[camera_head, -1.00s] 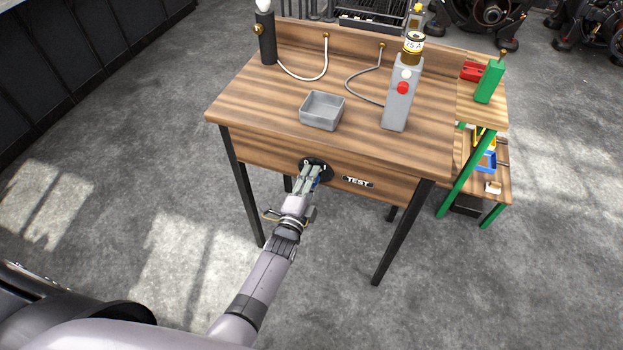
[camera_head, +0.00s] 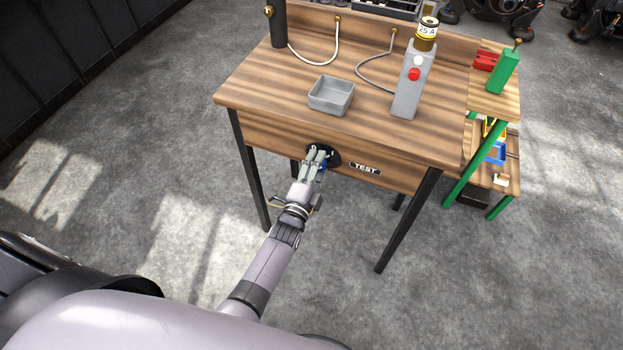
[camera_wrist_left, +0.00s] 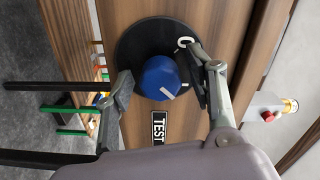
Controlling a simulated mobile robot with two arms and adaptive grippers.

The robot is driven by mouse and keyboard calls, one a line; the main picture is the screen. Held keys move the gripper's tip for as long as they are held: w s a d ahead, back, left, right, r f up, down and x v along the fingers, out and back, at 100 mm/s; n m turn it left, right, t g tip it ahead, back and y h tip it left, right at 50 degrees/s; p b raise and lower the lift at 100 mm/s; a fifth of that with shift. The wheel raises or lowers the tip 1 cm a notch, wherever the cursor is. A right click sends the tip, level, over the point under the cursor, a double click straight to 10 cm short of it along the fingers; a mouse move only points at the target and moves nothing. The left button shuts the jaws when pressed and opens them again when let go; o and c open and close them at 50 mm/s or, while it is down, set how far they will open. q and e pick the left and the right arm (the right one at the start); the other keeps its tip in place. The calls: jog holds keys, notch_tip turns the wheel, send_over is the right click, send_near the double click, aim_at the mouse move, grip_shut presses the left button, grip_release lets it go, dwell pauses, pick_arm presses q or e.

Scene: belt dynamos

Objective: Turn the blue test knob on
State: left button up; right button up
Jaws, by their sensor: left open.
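The blue test knob (camera_wrist_left: 160,78) sits on a round black plate (camera_wrist_left: 133,42) on the wooden desk's front panel. It carries a white pointer mark, and a small white ring mark shows on the plate in the left wrist view. A TEST label (camera_wrist_left: 158,130) is beside the plate, and it also shows in the head view (camera_head: 365,168). My left gripper (camera_head: 317,155) is at the knob. In the left wrist view its open fingers (camera_wrist_left: 160,92) stand on either side of the knob, with gaps visible. In the head view the gripper hides most of the knob. My right gripper is not in view.
The wooden desk (camera_head: 260,85) bears a grey tray (camera_head: 331,95), a grey box with a red button (camera_head: 409,85) and a black post (camera_head: 278,25) with cables. A green-legged stand (camera_head: 480,150) is at the right. The floor in front is clear.

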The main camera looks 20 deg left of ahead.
pick_arm(q)
jog(key=s, duration=1.1)
jog(key=shift+a, duration=0.15)
jog(key=shift+s, duration=0.1)
jog(key=s+f+n+g, duration=0.2)
jog(key=s+f+g, duration=0.15)
jog(key=f, duration=0.45)
jog(key=s+d+f+n+g, duration=0.1)
jog(key=s+f+n+g, duration=0.1)
jog(key=s+f, duration=0.45)
jog(key=s+f+n+g, duration=0.2)
jog(key=s+f+g, duration=0.1)
jog(key=f, duration=0.7)
jog(key=s+a+f+n+g, duration=0.2)
jog(key=s+f, duration=0.2)
jog(key=s, duration=0.4)
jog(key=s+a+f+n+g, duration=0.2)
jog(key=s+f+g, duration=0.1)
jog(key=s, duration=0.6)
jog(key=s+a+f+n+g, duration=0.3)
jog(key=s+f, duration=0.3)
jog(key=s, duration=0.3)
jog(key=shift+y, duration=0.3)
